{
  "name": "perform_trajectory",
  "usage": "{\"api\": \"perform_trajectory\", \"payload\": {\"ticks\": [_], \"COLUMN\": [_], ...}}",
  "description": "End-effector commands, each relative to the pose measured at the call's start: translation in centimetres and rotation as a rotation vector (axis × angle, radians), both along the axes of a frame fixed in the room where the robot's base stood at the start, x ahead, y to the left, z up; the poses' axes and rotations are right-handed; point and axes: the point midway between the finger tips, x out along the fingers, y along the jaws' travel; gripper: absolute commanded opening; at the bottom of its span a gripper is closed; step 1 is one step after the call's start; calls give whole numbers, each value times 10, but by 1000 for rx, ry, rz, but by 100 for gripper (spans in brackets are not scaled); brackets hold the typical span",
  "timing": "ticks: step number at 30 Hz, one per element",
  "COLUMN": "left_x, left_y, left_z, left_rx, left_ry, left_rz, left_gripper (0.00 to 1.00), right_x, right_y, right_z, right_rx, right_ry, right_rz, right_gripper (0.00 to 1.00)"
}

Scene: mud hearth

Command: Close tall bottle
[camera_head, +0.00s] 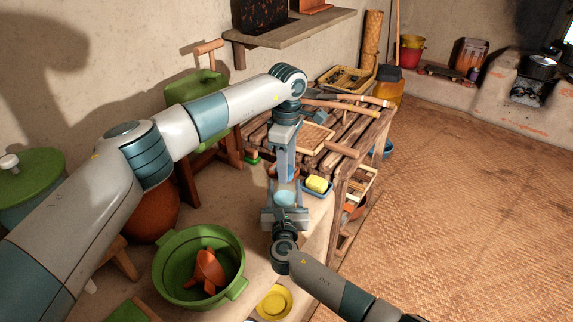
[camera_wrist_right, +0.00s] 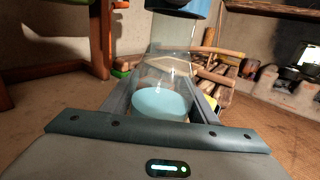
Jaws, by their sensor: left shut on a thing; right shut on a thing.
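The tall bottle is clear, with a pale blue bottom part (camera_head: 284,198). In the right wrist view the bottle (camera_wrist_right: 160,103) stands between my right fingers, its clear body rising towards the top edge. My right gripper (camera_head: 285,212) is shut on the bottle from the front. My left gripper (camera_head: 284,172) points down from above and is shut on a blue cap, mostly hidden in the head view. The blue cap (camera_wrist_right: 183,7) shows at the bottle's top end in the right wrist view. I cannot tell whether it is seated or just above the mouth.
A green basin (camera_head: 172,292) with an orange-red thing inside stands at the lower left. A yellow dish (camera_head: 273,302) lies near the front. A blue tray with a yellow block (camera_head: 317,184) is just right of the bottle. A wooden slatted table (camera_head: 375,125) stands behind.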

Motion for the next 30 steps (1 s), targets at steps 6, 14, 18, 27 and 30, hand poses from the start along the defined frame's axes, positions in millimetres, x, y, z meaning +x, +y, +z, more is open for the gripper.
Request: {"api": "perform_trajectory", "payload": {"ticks": [6,14,18,27,30], "left_x": [0,0,-2,-3,-3], "left_y": [0,1,2,4,5], "left_z": [-2,-1,-1,-1,-2], "left_rx": [0,0,1,-1,0], "left_ry": [0,-3,-2,-1,-1], "left_rz": [-5,-205,-423,-887,-1041], "left_gripper": [18,18,18,18,18], "right_x": [0,0,0,0,0], "right_y": [-1,-1,-1,-1,-1], "right_z": [0,0,0,-1,-1], "right_rx": [-1,-1,-1,0,0], "right_ry": [0,1,1,1,1], "right_rz": [-1,-1,-1,-1,-1], "right_gripper": [0,0,0,0,0]}}
